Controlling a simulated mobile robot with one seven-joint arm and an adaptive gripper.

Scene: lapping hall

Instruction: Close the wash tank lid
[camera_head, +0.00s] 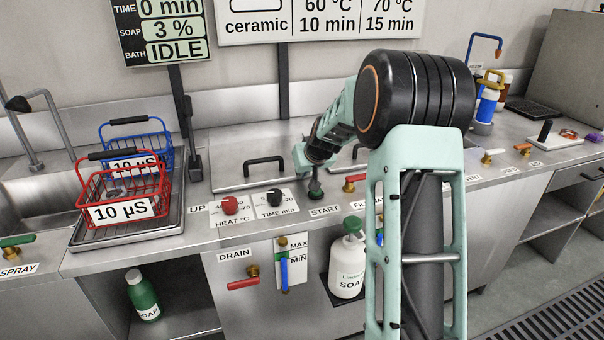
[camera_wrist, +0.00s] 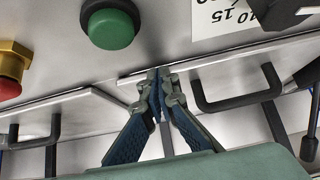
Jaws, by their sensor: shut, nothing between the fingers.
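A flat steel lid (camera_head: 232,172) with a black bar handle (camera_head: 264,162) lies on the tank deck, left of my arm. A second black handle (camera_head: 360,149) stands on a plate partly hidden behind my arm. I cannot tell which plate is the wash tank lid; both look flat. In the wrist view one black handle (camera_wrist: 240,100) is right of the fingers and another (camera_wrist: 35,132) is left. My gripper (camera_head: 314,181) is shut and empty, low over the deck between the handles. In the wrist view its fingertips (camera_wrist: 162,74) meet near the plate edges; touching or apart is unclear.
A green button (camera_wrist: 110,28) sits just in front of my fingertips, by the START label (camera_head: 325,210). Red (camera_head: 230,205) and black (camera_head: 275,197) knobs are at the front edge. A red basket (camera_head: 122,192) and blue basket (camera_head: 137,145) stand at left. A display (camera_head: 160,30) reads IDLE.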

